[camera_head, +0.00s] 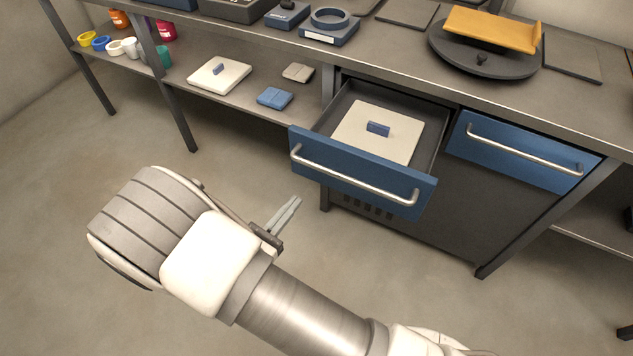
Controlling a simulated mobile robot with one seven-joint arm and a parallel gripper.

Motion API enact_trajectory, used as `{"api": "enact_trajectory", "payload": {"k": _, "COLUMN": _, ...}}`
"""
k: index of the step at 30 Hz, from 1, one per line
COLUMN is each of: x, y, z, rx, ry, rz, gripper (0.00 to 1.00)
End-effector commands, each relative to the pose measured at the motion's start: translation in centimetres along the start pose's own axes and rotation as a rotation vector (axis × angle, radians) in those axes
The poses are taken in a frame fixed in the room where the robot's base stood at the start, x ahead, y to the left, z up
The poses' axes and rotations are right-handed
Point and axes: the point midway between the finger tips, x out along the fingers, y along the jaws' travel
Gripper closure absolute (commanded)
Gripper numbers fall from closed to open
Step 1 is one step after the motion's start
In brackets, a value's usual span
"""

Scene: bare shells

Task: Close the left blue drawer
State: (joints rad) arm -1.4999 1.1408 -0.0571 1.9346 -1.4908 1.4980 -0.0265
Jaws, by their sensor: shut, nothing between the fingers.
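The left blue drawer (342,172) stands pulled out from under the counter. Its blue front has a long silver bar handle (350,181). Inside the drawer lies a pale square board (352,130) with a small blue block (378,128) on its middle. My gripper (294,203) is shut and empty, in front of the drawer front and near its left end, with a visible gap in the picture. The exact depth between fingertips and handle cannot be told. The right blue drawer (520,157) sits flush in the cabinet.
On the counter stand a dark round turntable with an orange tray (490,28) and a blue ring-shaped holder (329,22). The floor before the drawer is clear apart from my arm.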

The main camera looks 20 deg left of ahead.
Motion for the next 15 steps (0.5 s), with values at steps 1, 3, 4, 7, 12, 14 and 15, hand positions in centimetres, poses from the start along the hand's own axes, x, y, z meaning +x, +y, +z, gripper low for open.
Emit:
{"api": "enact_trajectory", "payload": {"k": 1, "x": -0.7, "y": 0.5, "z": -1.1, "rx": -0.021, "ry": -0.01, "rz": 0.039, "gripper": 1.0}}
{"api": "enact_trajectory", "payload": {"k": 3, "x": -1.3, "y": 0.9, "z": -1.8, "rx": -0.037, "ry": -0.02, "rz": 0.073, "gripper": 1.0}}
{"api": "enact_trajectory", "payload": {"k": 4, "x": -1.5, "y": 1.0, "z": -1.9, "rx": -0.041, "ry": -0.023, "rz": 0.082, "gripper": 1.0}}
{"api": "enact_trajectory", "payload": {"k": 7, "x": -1.3, "y": 1.2, "z": -2.1, "rx": -0.046, "ry": -0.027, "rz": 0.095, "gripper": 1.0}}
{"api": "enact_trajectory", "payload": {"k": 12, "x": 0.9, "y": 1.3, "z": -2.1, "rx": -0.046, "ry": -0.027, "rz": 0.091, "gripper": 1.0}}
{"api": "enact_trajectory", "payload": {"k": 14, "x": 2.2, "y": 1.4, "z": -2.1, "rx": -0.045, "ry": -0.026, "rz": 0.09, "gripper": 1.0}}
{"api": "enact_trajectory", "payload": {"k": 15, "x": 3.0, "y": 1.5, "z": -2.1, "rx": -0.045, "ry": -0.026, "rz": 0.089, "gripper": 1.0}}
